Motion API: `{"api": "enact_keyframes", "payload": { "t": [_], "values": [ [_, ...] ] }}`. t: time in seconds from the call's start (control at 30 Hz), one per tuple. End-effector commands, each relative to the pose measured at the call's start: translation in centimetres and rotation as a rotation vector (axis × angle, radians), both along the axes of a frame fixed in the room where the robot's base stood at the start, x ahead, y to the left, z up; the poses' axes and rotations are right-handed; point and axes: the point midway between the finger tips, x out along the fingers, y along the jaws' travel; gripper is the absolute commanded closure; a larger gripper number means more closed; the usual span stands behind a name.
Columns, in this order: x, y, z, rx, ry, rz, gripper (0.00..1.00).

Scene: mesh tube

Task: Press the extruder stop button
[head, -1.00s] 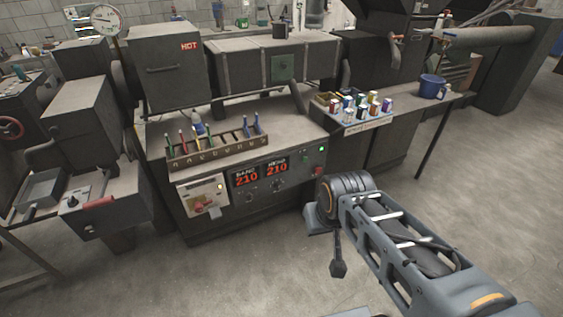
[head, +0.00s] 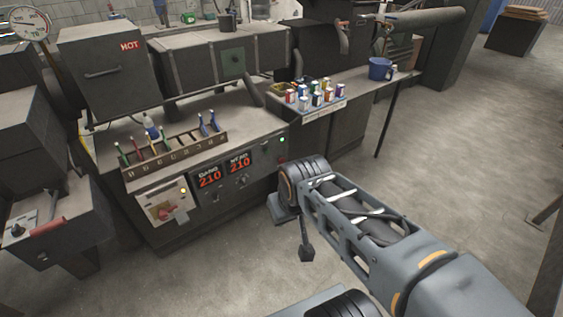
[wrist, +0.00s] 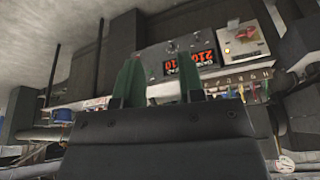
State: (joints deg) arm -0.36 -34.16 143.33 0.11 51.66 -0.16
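The extruder's front panel carries two red displays (head: 222,172) reading 210. A small green light (head: 281,139) is at the panel's right end, beside my arm. I cannot tell which control is the stop button. My gripper (wrist: 160,75) shows in the wrist view with two green fingers apart and nothing between them. The displays (wrist: 190,68) and pale plate (wrist: 240,46) appear upside down beyond the fingers.
A rack of coloured tools (head: 172,155) and a tray of small coloured containers (head: 312,95) sit on the machine. A blue mug (head: 380,69) stands on the side table. A box marked HOT (head: 106,68) is at upper left. Open floor (head: 440,170) lies right.

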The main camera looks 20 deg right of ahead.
Motion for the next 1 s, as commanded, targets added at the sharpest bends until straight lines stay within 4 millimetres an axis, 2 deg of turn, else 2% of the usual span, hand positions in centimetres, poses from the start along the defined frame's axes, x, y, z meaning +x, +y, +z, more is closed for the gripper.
{"api": "enact_keyframes", "payload": {
  "t": [0.03,0.37,1.0],
  "values": [
    [0.0,0.0,0.0,0.0,0.0,0.0,0.69],
    [0.0,0.0,0.0,0.0,0.0,0.0,1.0],
    [0.0,0.0,0.0,0.0,0.0,0.0,1.0]
  ]
}}
